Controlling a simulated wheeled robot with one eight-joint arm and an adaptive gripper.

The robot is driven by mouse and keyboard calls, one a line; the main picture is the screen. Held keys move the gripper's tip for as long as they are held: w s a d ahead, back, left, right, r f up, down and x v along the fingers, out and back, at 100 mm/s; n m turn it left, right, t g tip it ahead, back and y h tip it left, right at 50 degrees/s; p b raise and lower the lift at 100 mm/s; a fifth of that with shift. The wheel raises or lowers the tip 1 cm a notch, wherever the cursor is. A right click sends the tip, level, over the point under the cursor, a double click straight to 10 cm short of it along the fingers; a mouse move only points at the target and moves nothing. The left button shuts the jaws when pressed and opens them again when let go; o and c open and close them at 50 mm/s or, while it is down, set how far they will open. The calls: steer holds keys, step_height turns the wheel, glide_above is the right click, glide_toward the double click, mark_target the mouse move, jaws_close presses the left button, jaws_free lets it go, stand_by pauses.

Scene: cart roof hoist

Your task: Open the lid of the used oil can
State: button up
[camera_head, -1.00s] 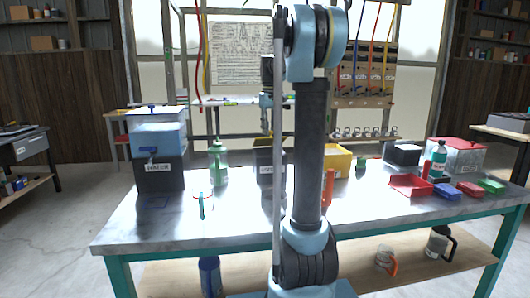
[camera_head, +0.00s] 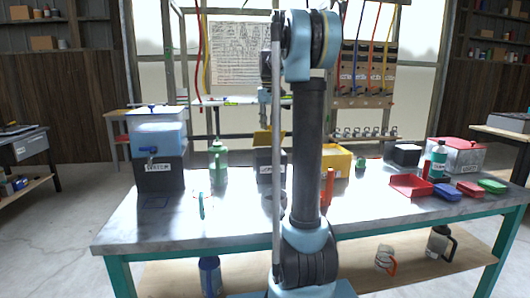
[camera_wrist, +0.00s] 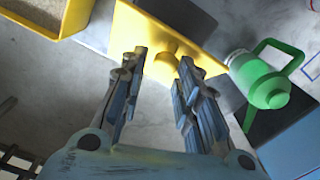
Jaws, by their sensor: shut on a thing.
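The used oil can (camera_head: 265,170) is a dark grey box with a white label near the middle of the bench, partly hidden by my arm. Its yellow lid (camera_head: 262,137) stands tilted up above the can in the head view. The lid (camera_wrist: 130,25) also shows as a yellow plate in the wrist view, with a round yellow knob (camera_wrist: 163,66) on it. My gripper (camera_wrist: 162,70) is shut on the knob, one finger on each side. Whether the lid is hinged to the can cannot be told.
A green bottle (camera_head: 218,160) stands just left of the can, close to the lid in the wrist view. A yellow bin (camera_head: 338,162) stands to the right. A blue tank on a black box (camera_head: 158,174) is at the left. The front of the bench is mostly clear.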

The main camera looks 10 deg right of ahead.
steer(key=shift+o, duration=0.3)
steer(key=shift+w+d+r, duration=0.1)
steer(key=shift+w+r, duration=0.2)
steer(key=shift+w, duration=0.5)
steer(key=shift+w+r, duration=0.3)
steer(key=shift+w, duration=0.45)
steer(key=shift+w, duration=0.1)
steer(key=shift+w+r, duration=0.15)
steer(key=shift+w, duration=1.5)
steer(key=shift+w, duration=0.15)
steer(key=shift+w+f, duration=0.2)
steer(key=shift+w, duration=0.65)
steer(key=shift+w+f, duration=0.15)
steer(key=shift+w, duration=0.75)
